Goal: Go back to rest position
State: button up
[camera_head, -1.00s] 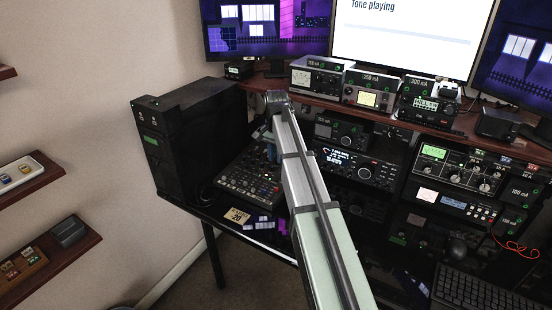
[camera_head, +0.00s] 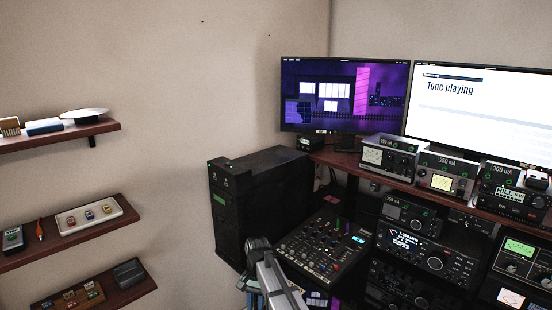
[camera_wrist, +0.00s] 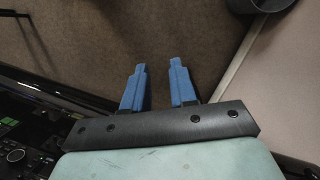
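My gripper shows in the wrist view (camera_wrist: 158,88) with two blue fingers apart and nothing between them. It is open above brown carpet (camera_wrist: 95,45). In the head view my arm (camera_head: 272,280) rises from the bottom edge in front of the desk, and the fingers are not clearly visible there. The knobbed mixer (camera_head: 325,245) lies just right of the arm. Radio units with knobs (camera_head: 430,250) stand in the rack to the right. A monitor (camera_head: 480,108) reads "Tone playing".
A black tower (camera_head: 262,200) stands behind the arm, close to it. Wall shelves at left hold a white tray (camera_head: 92,215), a cap (camera_head: 84,114) and small items. In the wrist view, the dark desk edge (camera_wrist: 60,95) is at left and a dark round object (camera_wrist: 258,4) is at top right.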

jog(key=s+a+f+n+g, duration=0.1)
jog(key=s+a+f, duration=0.1)
jog(key=s+f, duration=0.65)
jog(key=s+d+f+n+g, duration=0.1)
jog(key=s+d+f, duration=0.8)
jog(key=d+f, duration=0.3)
jog(key=s+d+f, duration=0.4)
jog(key=s, duration=0.4)
jog(key=s+d+f+g, duration=0.1)
jog(key=s+d+f, duration=0.3)
jog(key=s, duration=0.5)
jog(key=s+d+f+n, duration=0.1)
jog(key=s+d+f, duration=0.3)
jog(key=s, duration=0.4)
jog(key=shift+s+d+g, duration=0.3)
jog(key=shift+d+g, duration=0.1)
jog(key=shift+d, duration=0.4)
